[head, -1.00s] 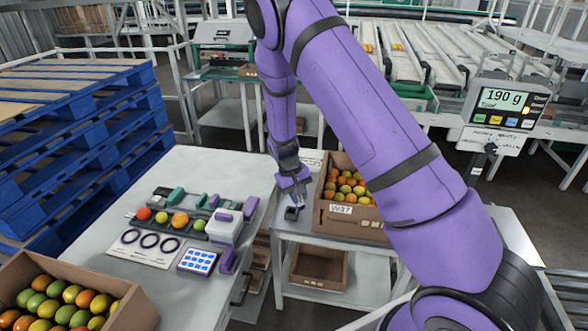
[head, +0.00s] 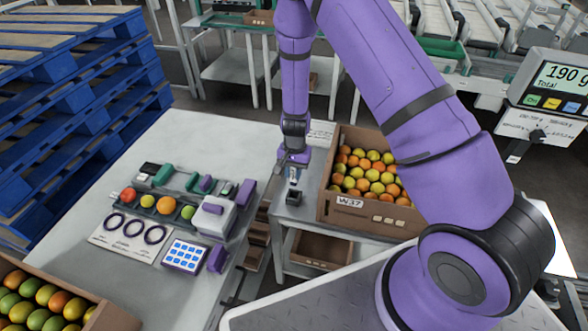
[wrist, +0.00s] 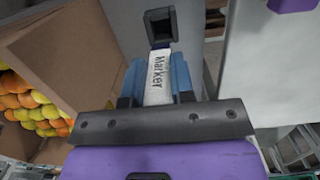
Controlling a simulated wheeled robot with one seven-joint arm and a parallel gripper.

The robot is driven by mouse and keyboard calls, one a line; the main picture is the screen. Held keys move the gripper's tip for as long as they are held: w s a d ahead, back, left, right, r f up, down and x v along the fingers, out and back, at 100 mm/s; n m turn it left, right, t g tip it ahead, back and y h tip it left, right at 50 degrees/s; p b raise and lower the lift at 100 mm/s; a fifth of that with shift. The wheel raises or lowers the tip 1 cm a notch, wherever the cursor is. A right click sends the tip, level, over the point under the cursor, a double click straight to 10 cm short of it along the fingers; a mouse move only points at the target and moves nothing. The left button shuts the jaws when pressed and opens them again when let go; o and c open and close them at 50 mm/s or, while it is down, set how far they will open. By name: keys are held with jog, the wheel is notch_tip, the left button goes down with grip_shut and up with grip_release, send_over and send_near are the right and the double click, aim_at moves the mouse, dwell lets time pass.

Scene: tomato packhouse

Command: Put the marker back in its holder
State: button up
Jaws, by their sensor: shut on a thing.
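The white marker (wrist: 158,80), with "Marker" printed along it, sits between the blue fingers of my gripper (wrist: 159,82) in the wrist view. My gripper is shut on it. The marker's dark end points at the holder (wrist: 160,27), a small dark square cup with an open mouth. That end appears close to the cup's near edge; I cannot tell whether they touch. In the head view my gripper (head: 293,176) is just above and behind the holder (head: 294,197), which stands on the small side table (head: 280,212).
A cardboard crate of tomatoes (head: 350,212) labelled W37 stands right of the holder. It also shows at left in the wrist view (wrist: 95,55). A grey worktable (head: 120,262) with sorting things is to the left. A scale display (head: 555,80) is at the right.

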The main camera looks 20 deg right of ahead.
aim_at(294, 181)
jog(key=shift+f, duration=2.25)
jog(key=shift+s+f, duration=0.15)
jog(key=shift+f, duration=1.65)
jog(key=o, duration=1)
jog(key=shift+c, duration=0.2)
jog(key=c, duration=0.3)
jog(key=shift+r, duration=3.55)
